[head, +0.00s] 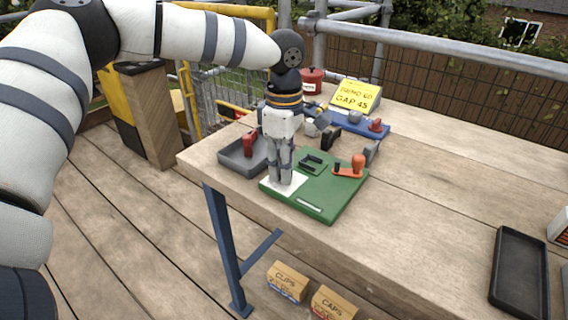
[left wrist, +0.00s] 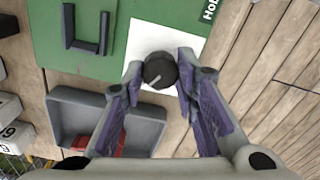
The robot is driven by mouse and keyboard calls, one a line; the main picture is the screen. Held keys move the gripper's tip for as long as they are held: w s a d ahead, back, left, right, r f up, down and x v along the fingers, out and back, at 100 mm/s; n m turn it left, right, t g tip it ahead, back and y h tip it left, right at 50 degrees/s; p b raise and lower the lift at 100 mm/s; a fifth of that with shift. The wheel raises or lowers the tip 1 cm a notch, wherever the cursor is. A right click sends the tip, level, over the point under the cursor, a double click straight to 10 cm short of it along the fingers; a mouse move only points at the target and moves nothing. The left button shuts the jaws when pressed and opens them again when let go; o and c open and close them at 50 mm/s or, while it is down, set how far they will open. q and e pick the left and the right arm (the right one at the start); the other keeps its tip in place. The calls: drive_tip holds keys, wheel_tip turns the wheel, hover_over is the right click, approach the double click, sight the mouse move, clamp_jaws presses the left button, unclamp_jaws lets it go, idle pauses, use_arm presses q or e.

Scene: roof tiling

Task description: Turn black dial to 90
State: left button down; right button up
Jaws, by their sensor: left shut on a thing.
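The black dial (left wrist: 159,70) is round, with a pale pointer line that runs toward the lower left in the left wrist view. It sits on a white plate (left wrist: 142,35) on the green board (head: 322,208). Any scale marks on the plate cannot be made out. My left gripper (head: 281,181) points down over the plate, its two purple-padded fingers shut on the dial from both sides. In the head view the fingers hide the dial. My right gripper is not in view.
A black U-shaped bracket (left wrist: 87,32) and an orange-handled lever (head: 357,164) are on the same board. A grey tray (head: 233,158) with a red item stands close left. A yellow card (head: 355,95) reads a bend of 60 and gap 45. A black tray (head: 519,270) lies right.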

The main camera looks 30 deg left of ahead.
use_arm(q)
drive_tip(key=shift+f, duration=0.1)
drive_tip(key=c, duration=1.2)
unclamp_jaws()
drive_tip(key=shift+c, duration=0.2)
wheel_tip(320, 180, up, 12)
